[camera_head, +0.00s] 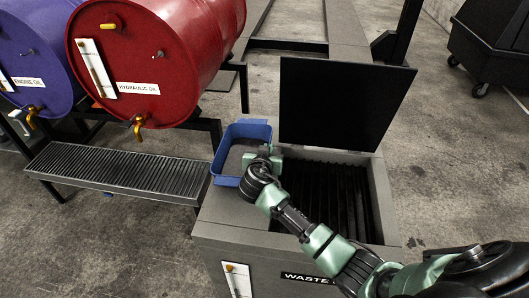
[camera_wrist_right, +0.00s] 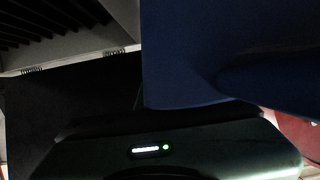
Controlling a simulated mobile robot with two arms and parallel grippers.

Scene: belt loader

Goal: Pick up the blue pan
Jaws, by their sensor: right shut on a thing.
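The blue pan (camera_head: 226,181) is a shallow rectangular tray at the left part of the grey waste bin's top. It looks upright and level; I cannot tell whether it touches the bin top. My right gripper (camera_head: 266,157) is at the pan's right side, shut on it. In the right wrist view the pan's dark blue wall (camera_wrist_right: 215,55) fills the upper right, close against the gripper. The fingertips are hidden there. My left gripper is not in view.
The waste bin (camera_head: 210,225) has a slatted opening right of the pan, with its black lid (camera_head: 345,103) raised behind. A red hydraulic oil drum (camera_head: 165,60) and a purple engine oil drum (camera_head: 35,50) lie at left above a drip grate (camera_head: 115,170). A black cart (camera_head: 490,45) stands far right.

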